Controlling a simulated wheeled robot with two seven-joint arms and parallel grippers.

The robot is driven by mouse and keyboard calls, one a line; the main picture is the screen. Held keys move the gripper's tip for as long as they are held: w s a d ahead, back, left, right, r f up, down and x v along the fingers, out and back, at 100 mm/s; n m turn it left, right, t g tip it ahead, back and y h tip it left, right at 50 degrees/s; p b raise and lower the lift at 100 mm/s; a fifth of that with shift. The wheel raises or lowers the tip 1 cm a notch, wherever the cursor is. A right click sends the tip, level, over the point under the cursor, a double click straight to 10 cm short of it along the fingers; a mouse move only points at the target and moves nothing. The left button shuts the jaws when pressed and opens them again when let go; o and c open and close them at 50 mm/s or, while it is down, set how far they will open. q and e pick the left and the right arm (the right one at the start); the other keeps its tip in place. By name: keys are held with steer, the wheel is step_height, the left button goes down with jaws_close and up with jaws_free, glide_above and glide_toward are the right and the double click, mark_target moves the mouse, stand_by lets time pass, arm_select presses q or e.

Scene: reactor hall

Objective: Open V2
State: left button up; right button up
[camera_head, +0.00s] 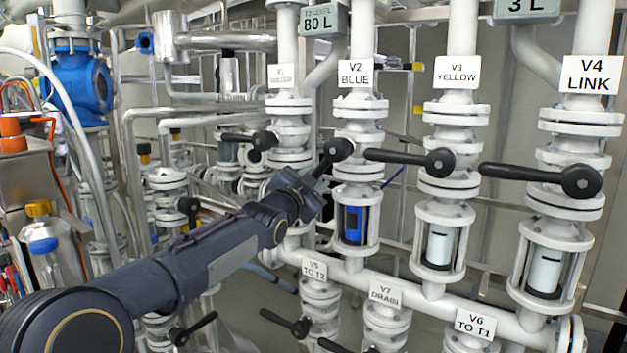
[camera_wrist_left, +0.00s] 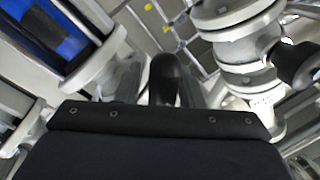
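The V2 valve carries the label "V2 BLUE" (camera_head: 356,73). Its black lever has a round hub (camera_head: 340,149) and slants down and left from it, toward my left gripper (camera_head: 308,190). My left gripper is at the lever's outer end. In the left wrist view the black lever (camera_wrist_left: 165,78) lies between the two grey fingers (camera_wrist_left: 163,88). Whether they press on it is not clear. The sight glass below V2 (camera_head: 352,222) shows blue inside. My right gripper is not in view.
The V3 lever (camera_head: 405,157) and V4 lever (camera_head: 535,175) lie roughly level, pointing left; the V3 lever's end comes close to V2's hub. The V1 lever (camera_head: 245,138) is behind on the left. Below are the V5 lever (camera_head: 287,322) and a horizontal white pipe (camera_head: 400,290).

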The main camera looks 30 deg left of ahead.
arm_select(q)
steer(key=shift+o, duration=0.4)
steer(key=shift+r, duration=0.15)
steer(key=shift+s, duration=0.1)
steer(key=s+f+b, duration=0.1)
steer(key=s, duration=0.6)
steer(key=shift+s+d, duration=0.25)
steer(key=shift+s, duration=0.05)
